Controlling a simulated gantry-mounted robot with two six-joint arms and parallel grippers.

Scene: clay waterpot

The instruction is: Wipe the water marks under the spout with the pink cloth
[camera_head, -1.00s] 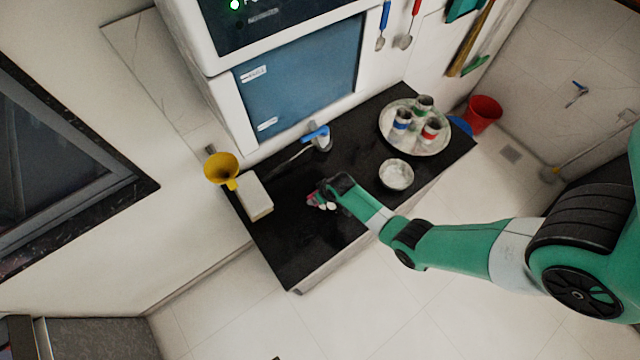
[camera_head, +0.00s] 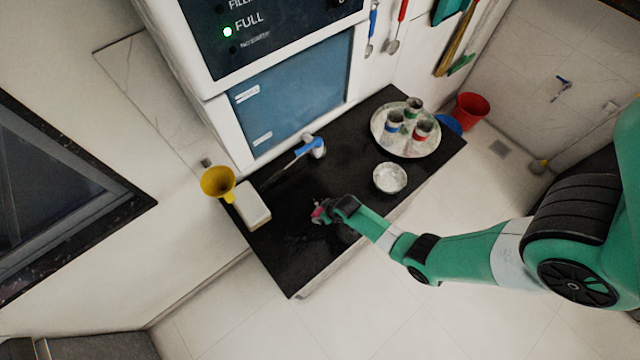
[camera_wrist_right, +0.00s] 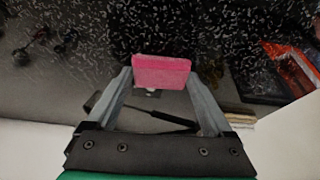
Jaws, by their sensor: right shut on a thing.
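The pink cloth (camera_head: 318,213) is at the tip of my right gripper (camera_head: 324,209), over the middle of the black counter. In the right wrist view the cloth (camera_wrist_right: 161,71) sits between the fingertips of my right gripper (camera_wrist_right: 161,80), which is shut on it. Whether the cloth touches the counter I cannot tell. The spout (camera_head: 282,172) reaches out from the blue-handled tap (camera_head: 310,147), behind and left of the gripper. Faint marks (camera_head: 288,238) show on the counter left of the cloth. My left gripper is not in view.
A white block (camera_head: 252,206) and a yellow funnel (camera_head: 217,182) are at the counter's left end. A white bowl (camera_head: 390,177) and a round tray (camera_head: 433,143) with three cups stand to the right. The counter's front middle is clear.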

